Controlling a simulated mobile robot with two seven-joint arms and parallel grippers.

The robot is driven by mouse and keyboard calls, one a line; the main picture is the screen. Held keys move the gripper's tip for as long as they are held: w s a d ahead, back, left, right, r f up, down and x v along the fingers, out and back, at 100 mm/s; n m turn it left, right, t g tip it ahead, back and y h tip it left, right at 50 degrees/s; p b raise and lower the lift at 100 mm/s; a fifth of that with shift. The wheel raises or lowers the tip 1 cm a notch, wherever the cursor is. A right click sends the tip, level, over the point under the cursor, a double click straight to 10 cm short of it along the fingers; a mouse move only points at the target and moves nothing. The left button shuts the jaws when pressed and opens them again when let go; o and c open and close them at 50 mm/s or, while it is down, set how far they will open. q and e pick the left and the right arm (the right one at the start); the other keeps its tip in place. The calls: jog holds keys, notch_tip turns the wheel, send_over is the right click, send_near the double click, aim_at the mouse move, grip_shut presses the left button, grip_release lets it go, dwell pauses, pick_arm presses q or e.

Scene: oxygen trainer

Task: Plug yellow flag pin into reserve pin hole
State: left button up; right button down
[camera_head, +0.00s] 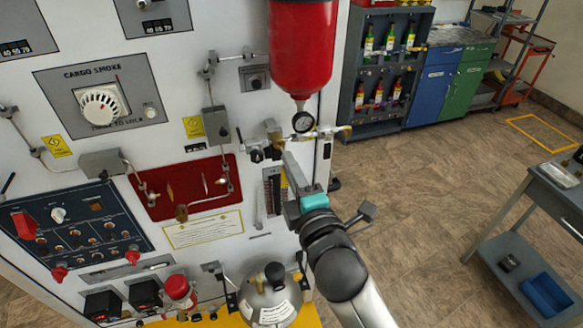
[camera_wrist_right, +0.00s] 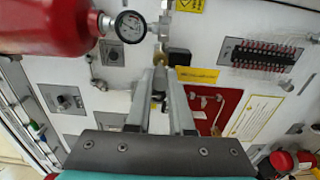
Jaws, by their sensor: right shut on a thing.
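My right gripper (camera_head: 278,142) reaches up to the white panel just below the red cylinder. In the right wrist view its two long fingers (camera_wrist_right: 161,76) are close together, with a small dark, brass-toned part (camera_wrist_right: 158,96) between them. The fingers hide most of that part, and I cannot tell whether it is the yellow flag pin. A pressure gauge (camera_head: 303,122) and brass fittings (camera_head: 345,131) are right beside the fingertips. I cannot make out the reserve pin hole. My left gripper is not in view.
The red cylinder (camera_head: 300,45) hangs close above the right gripper. A red recessed panel (camera_head: 190,188) with piping lies to the left. A steel tank (camera_head: 268,300) stands below. The floor (camera_head: 430,190) to the right is clear up to a grey table (camera_head: 560,195).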

jog(key=shift+x, duration=1.85)
jog(key=c, duration=0.7)
grip_release()
jog(key=shift+b+v, duration=1.35)
jog(key=shift+v, duration=6.25)
